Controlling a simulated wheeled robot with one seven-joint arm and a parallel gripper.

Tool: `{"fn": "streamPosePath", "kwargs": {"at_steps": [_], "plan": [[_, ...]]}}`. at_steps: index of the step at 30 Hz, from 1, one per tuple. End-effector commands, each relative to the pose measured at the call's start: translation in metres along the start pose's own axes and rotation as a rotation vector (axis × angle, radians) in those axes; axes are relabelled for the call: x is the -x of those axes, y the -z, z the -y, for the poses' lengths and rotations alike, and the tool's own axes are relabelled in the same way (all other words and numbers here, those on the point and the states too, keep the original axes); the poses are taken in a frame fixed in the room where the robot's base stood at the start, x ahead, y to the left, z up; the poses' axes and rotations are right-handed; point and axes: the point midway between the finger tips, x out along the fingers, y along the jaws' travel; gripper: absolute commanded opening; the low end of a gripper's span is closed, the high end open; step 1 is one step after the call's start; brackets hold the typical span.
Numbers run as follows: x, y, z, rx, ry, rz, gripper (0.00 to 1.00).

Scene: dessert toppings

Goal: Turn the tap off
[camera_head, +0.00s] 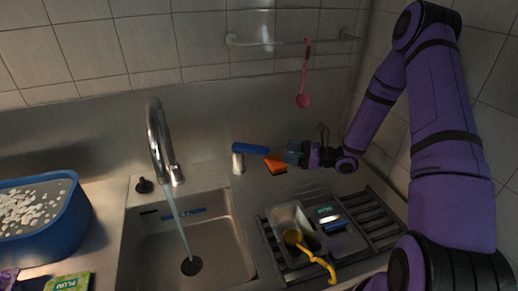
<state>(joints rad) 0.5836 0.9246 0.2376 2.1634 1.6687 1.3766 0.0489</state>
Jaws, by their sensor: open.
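The chrome gooseneck tap (155,135) stands behind the left part of the sink (232,245). A stream of water (177,222) runs from its spout down to the dark drain. A small black knob (144,186) sits on the counter left of the tap's spout. My gripper (297,154) is at the back of the counter, well to the right of the tap and apart from it. It is open, small in view and points left. A dark teal block shape is at its tips; I cannot tell whether this is part of the gripper.
An orange and black sponge (276,164) and a blue-topped pale upright item (238,162) stand between my gripper and the tap. A drying rack (375,222) holds a metal tray and yellow ladle (315,260). A blue tub (70,225) is at left. A pink ladle (304,98) hangs above.

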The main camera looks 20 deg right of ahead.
Motion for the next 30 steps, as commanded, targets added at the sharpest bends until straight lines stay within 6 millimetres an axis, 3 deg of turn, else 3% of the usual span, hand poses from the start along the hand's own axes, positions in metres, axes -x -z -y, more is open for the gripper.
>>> {"fn": "streamPosePath", "kwargs": {"at_steps": [12, 18, 30], "plan": [[-0.068, 0.0, -0.001, 0.001, -0.005, 0.001, 0.64], [-0.093, 0.0, -0.001, 0.002, -0.004, 0.0, 0.64], [-0.104, -0.001, -0.001, 0.001, -0.003, 0.0, 0.64]]}}
